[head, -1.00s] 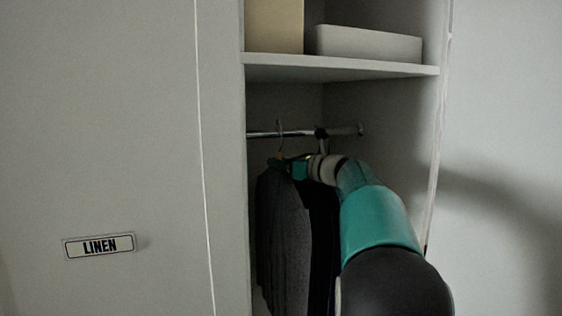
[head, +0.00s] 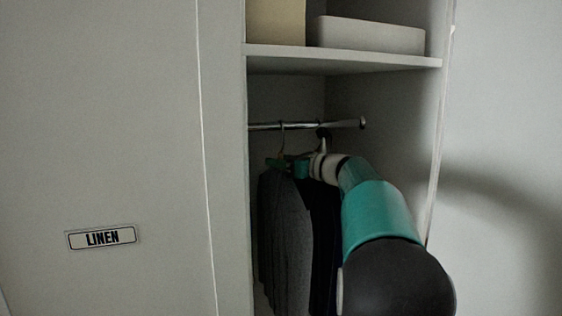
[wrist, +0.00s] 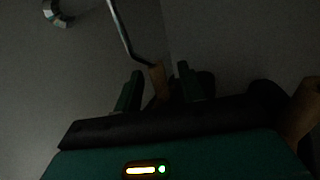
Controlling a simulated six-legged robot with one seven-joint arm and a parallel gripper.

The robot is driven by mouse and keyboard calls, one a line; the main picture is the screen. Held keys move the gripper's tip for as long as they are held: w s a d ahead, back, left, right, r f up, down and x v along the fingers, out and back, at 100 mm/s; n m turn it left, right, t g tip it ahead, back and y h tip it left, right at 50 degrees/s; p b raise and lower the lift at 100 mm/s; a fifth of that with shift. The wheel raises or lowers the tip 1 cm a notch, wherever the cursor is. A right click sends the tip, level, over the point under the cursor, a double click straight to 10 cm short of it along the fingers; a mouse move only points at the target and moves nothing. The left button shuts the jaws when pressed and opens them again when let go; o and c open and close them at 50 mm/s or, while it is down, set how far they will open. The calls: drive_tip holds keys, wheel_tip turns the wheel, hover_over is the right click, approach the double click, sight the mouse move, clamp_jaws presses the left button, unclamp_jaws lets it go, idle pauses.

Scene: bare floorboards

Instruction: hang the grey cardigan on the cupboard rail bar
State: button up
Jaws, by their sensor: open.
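The grey cardigan (head: 285,240) hangs upright inside the open cupboard, below the rail bar (head: 262,126). Its hanger's thin metal hook (head: 282,138) reaches up to the bar and appears to sit over it. My gripper (head: 283,163) is at the hanger's neck, just above the cardigan's shoulders. In the wrist view the two fingers of my gripper (wrist: 158,90) stand apart, one on each side of the wooden hanger neck (wrist: 157,80). The metal hook (wrist: 122,32) rises from that neck. My arm hides part of the cupboard's right side.
A dark garment (head: 325,240) hangs right of the cardigan, partly behind my arm. A shelf (head: 345,60) above the bar holds a pale grey box (head: 368,35) and a tan box (head: 275,22). A closed panel labelled LINEN (head: 102,237) is at left.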

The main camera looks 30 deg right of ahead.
drive_tip(key=shift+s, duration=0.1)
drive_tip(key=v, duration=1.3)
drive_tip(key=shift+s+d, duration=0.15)
drive_tip(key=shift+s, duration=0.15)
drive_tip(key=shift+s, duration=0.1)
